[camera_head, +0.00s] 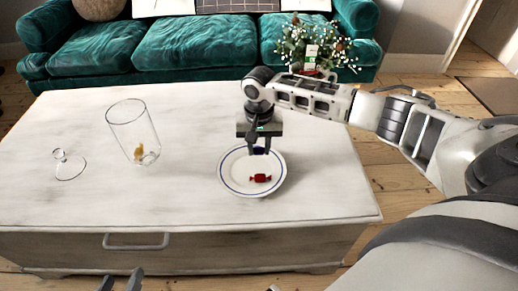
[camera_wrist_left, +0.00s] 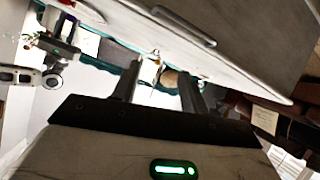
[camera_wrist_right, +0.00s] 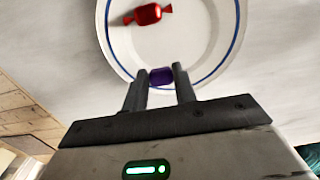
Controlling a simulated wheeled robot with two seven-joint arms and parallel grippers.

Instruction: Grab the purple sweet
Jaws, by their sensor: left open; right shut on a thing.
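The purple sweet (camera_wrist_right: 161,76) is between the fingertips of my right gripper (camera_wrist_right: 160,84), which is shut on it. In the head view the right gripper (camera_head: 260,146) points down over the far part of the white, blue-rimmed plate (camera_head: 227,182), and only a little of the purple sweet (camera_head: 259,150) shows. I cannot tell whether the sweet still touches the plate. A red sweet (camera_head: 260,178) lies on the plate, nearer to me; it also shows in the right wrist view (camera_wrist_right: 148,14). My left gripper (camera_head: 122,280) is open and empty, low in front of the table.
The pale table (camera_head: 190,117) has a drawer handle on its front. A tall glass jar (camera_head: 134,130) holding an orange-yellow sweet (camera_head: 140,153) stands left of the plate. A glass lid (camera_head: 69,165) lies further left. A green sofa (camera_head: 190,45) stands behind.

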